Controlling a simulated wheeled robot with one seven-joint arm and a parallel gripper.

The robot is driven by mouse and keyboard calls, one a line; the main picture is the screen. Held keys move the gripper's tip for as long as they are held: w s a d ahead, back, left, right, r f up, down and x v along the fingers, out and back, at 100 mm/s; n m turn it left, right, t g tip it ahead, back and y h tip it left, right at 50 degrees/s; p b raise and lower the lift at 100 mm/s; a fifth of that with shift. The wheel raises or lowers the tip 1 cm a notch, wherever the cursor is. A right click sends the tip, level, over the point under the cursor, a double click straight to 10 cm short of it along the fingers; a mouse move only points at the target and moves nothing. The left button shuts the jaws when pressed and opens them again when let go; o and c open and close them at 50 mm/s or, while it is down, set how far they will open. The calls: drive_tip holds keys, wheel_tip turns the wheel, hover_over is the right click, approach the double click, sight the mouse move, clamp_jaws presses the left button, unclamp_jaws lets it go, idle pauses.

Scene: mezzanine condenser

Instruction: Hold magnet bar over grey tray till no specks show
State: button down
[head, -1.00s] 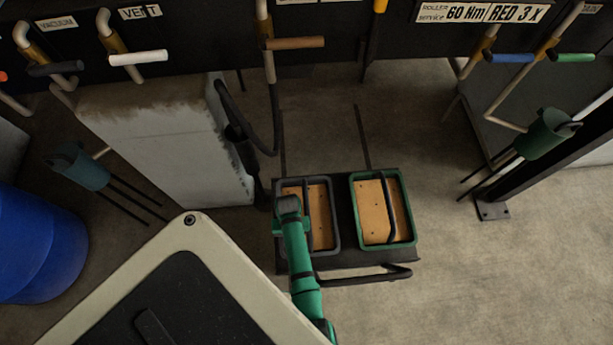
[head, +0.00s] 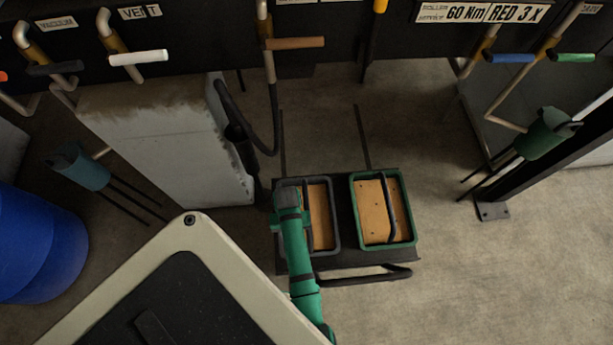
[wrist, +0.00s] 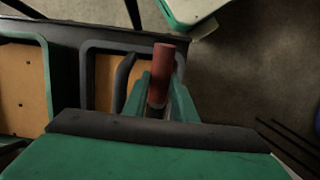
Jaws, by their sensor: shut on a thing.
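My gripper (head: 287,205) is over the left part of the grey tray (head: 337,222). In the wrist view my gripper (wrist: 160,98) is shut on the magnet bar (wrist: 163,72), a red-brown rod that shows between its green fingers. The bar is over the right side of the grey tray (wrist: 87,80); its height above the tray cannot be told. The tray has an orange-tan floor and a dark handle. I make out no specks on the visible floor; my arm hides the left part. In the head view the bar is hidden.
A green tray (head: 409,215) with dark specks stands right of the grey one, both on a dark cart (head: 345,258). A grey block (head: 165,150) and hose (head: 270,140) are behind left, a blue barrel (head: 35,245) far left.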

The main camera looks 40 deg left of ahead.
drive_tip(key=shift+s+d+v, duration=0.15)
drive_tip(key=shift+v, duration=0.95)
drive_tip(key=shift+s+d+v, duration=0.15)
drive_tip(key=shift+d+v, duration=0.05)
drive_tip(key=shift+v, duration=0.9)
drive_tip(key=shift+s+d+v, duration=0.15)
drive_tip(key=shift+v, duration=1)
drive_tip(key=shift+w, duration=0.1)
